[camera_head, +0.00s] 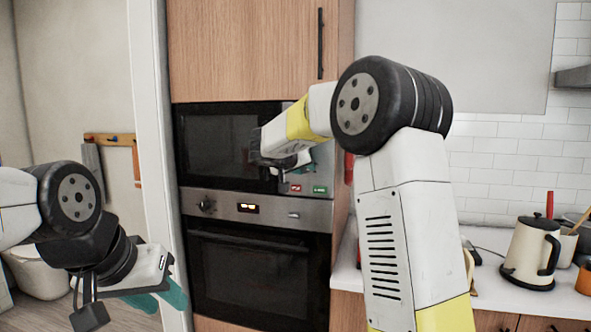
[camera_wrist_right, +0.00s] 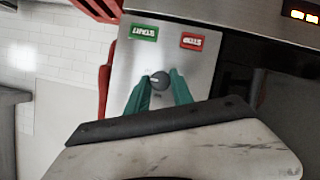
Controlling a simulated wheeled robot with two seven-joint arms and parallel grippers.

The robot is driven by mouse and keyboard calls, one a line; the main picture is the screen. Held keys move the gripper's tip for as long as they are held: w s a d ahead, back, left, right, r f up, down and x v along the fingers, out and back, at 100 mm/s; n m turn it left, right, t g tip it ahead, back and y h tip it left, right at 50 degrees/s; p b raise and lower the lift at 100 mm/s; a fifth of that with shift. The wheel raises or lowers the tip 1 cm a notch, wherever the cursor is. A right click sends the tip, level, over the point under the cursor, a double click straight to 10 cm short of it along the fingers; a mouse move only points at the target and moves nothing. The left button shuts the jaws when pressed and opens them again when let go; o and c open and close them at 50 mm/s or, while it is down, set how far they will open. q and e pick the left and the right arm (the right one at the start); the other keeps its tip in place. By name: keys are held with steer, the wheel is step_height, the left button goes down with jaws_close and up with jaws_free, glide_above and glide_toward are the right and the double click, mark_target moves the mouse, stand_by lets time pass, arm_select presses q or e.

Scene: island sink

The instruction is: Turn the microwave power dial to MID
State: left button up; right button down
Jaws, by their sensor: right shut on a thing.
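The built-in microwave (camera_head: 218,143) has a dark glass door and a silver control panel (camera_wrist_right: 187,62) on its right side. The panel carries a small dark round dial (camera_wrist_right: 159,80), seen in the right wrist view. My right gripper (camera_wrist_right: 162,84) is shut on the dial, with one green finger on each side of it. In the head view the dial is hidden behind my right gripper (camera_head: 285,172). The dial's markings are too small to read. My left gripper (camera_head: 163,292) hangs at the lower left, empty, with its green fingers apart.
A green button (camera_head: 320,189) and a red button (camera_head: 296,188) sit on the panel near the dial. The oven (camera_head: 258,273) is below, and a cabinet (camera_head: 240,50) is above. A cream kettle (camera_head: 528,250) stands on the right counter.

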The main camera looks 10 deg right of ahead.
steer(key=n+h, duration=0.1)
steer(key=n, duration=0.1)
steer(key=n+h, duration=0.1)
steer(key=n, duration=0.1)
steer(key=shift+a+f+h, duration=0.1)
steer(key=shift+a+h, duration=0.1)
steer(key=shift+h, duration=0.2)
steer(key=shift+n, duration=0.3)
steer(key=c, duration=1.1)
jaws_free()
steer(key=v, duration=0.7)
steer(key=shift+s+a, duration=0.15)
steer(key=shift+a, duration=0.2)
